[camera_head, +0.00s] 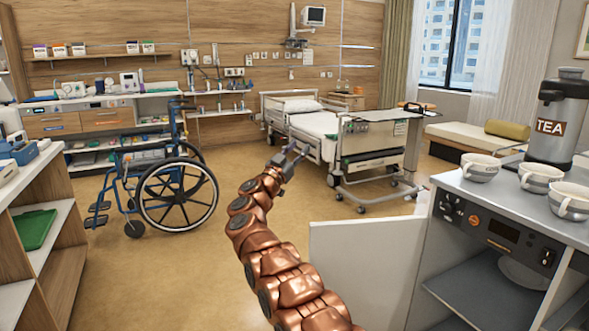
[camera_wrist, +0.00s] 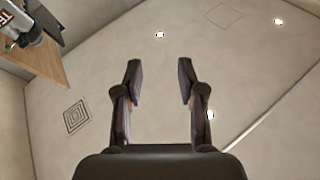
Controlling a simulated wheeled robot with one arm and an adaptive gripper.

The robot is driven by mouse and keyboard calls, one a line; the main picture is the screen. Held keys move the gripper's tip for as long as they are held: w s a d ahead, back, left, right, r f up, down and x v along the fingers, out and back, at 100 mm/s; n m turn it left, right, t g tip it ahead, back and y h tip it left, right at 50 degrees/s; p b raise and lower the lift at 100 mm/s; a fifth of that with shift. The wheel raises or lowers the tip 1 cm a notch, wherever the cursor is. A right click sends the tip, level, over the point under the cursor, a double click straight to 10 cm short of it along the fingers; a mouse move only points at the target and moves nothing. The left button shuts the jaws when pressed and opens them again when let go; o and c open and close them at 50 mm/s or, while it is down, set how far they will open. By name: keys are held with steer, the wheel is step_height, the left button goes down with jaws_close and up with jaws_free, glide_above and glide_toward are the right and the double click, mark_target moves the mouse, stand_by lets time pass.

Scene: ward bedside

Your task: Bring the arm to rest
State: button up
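My copper-coloured arm rises from the bottom of the head view, stretched forward over the open floor. My gripper (camera_head: 294,152) is at its far end, in front of the hospital bed in the picture and apart from everything around it. In the wrist view my gripper (camera_wrist: 159,82) has its two dark fingers spread with a clear gap between them. Nothing is between the fingers.
A blue wheelchair (camera_head: 175,195) stands left of my arm, and the bed (camera_head: 315,122) with an overbed table (camera_head: 370,140) is behind. At right a counter (camera_head: 480,190) holds cups (camera_head: 480,167) and a tea urn (camera_head: 560,115). A white panel (camera_head: 360,265) is near my arm. Middle floor is free.

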step_height(320, 180, up, 13)
steer(key=a+n+t+y+p, duration=0.25)
steer(key=n+y+p, duration=0.35)
steer(key=n+y, duration=0.3)
steer(key=s+r+n+g+y+p, duration=0.2)
steer(key=s+g+y+p, duration=0.2)
steer(key=s+y, duration=0.15)
steer(key=s+d+f+g+p, duration=0.4)
steer(key=s+d+g+p, duration=0.1)
steer(key=s, duration=1.6)
steer(key=s+d+f+m+g+h+p, duration=0.1)
steer(key=s+d+f+g+p, duration=0.3)
steer(key=s, duration=1.8)
steer(key=s+d+f+m+g+h+p, duration=0.1)
steer(key=s+d+f+g+p, duration=0.3)
steer(key=s+d+g, duration=0.6)
steer(key=s+d+p, duration=0.1)
steer(key=s+p, duration=0.1)
steer(key=s, duration=0.9)
steer(key=shift+s+f+p, duration=0.15)
steer(key=shift+s+p, duration=0.2)
steer(key=shift+p, duration=0.05)
steer(key=shift+a, duration=0.1)
